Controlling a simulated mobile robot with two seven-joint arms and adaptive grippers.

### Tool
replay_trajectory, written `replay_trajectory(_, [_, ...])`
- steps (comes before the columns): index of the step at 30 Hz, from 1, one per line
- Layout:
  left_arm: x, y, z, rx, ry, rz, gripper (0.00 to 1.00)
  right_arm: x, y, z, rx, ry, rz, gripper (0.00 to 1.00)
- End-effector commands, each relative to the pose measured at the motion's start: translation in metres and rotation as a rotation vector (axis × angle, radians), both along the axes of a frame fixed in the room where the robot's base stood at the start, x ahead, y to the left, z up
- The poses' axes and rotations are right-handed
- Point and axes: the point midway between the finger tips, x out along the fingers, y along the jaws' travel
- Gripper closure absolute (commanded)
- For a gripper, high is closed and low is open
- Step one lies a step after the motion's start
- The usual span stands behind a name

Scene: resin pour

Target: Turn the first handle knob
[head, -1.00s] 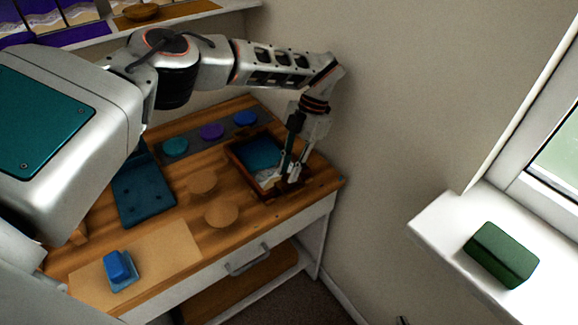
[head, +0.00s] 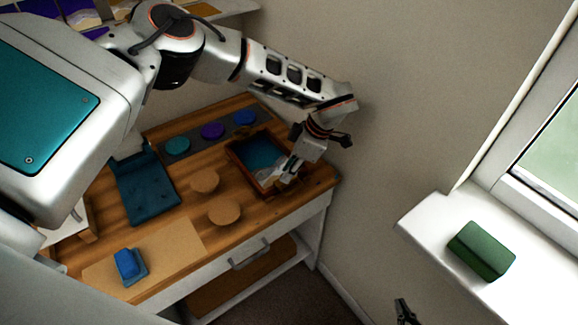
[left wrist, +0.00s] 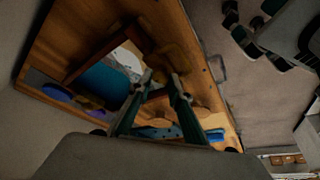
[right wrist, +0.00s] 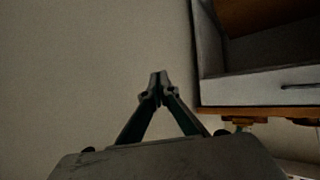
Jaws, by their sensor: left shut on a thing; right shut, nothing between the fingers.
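A wooden tray (head: 238,160) with a blue and white pour inside lies at the right back of the workbench. It also shows in the left wrist view (left wrist: 76,62). My left gripper (head: 285,180) is tilted at the tray's near right end. Its fingers (left wrist: 161,82) are closed on a small part there, taken as the handle knob, which the fingers mostly hide. I cannot make out the knob's shape or how far it is turned. My right gripper (head: 404,312) is shut and empty, low in the head view beside the bench; its fingertips meet in the right wrist view (right wrist: 159,80).
Teal (head: 177,146), purple (head: 213,131) and blue (head: 245,117) round pots stand along the back. Two round wooden discs (head: 224,212) lie near the tray. A blue block (head: 125,264) sits at the front left. A window sill with a green block (head: 481,250) is at right.

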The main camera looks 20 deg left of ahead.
Motion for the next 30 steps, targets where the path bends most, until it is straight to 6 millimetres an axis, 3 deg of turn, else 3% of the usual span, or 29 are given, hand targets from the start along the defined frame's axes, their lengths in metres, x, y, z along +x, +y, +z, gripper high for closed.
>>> replay_trajectory(10, [-0.0008, -0.0002, 0.0009, -0.001, -0.002, -0.142, 1.0, -0.0025, -0.0114, -0.0038, -0.015, 0.016, -0.017, 1.0])
replay_trajectory(26, [-0.0009, -0.0001, 0.0004, 0.0, -0.002, -0.164, 1.0, -0.0047, -0.009, -0.005, -0.011, 0.022, -0.016, 1.0])
replay_trajectory(27, [-0.0009, -0.0001, 0.0004, 0.0, -0.002, -0.164, 0.76, -0.0047, -0.0089, -0.005, -0.011, 0.022, -0.016, 1.0])
replay_trajectory(29, [-0.0009, 0.0001, 0.0004, 0.0, -0.001, -0.164, 0.64, -0.0047, -0.0089, -0.005, -0.011, 0.022, -0.016, 1.0])
replay_trajectory(30, [-0.0009, 0.0, 0.0004, 0.0, -0.001, -0.164, 0.64, -0.0048, -0.0088, -0.0051, -0.011, 0.022, -0.016, 1.0])
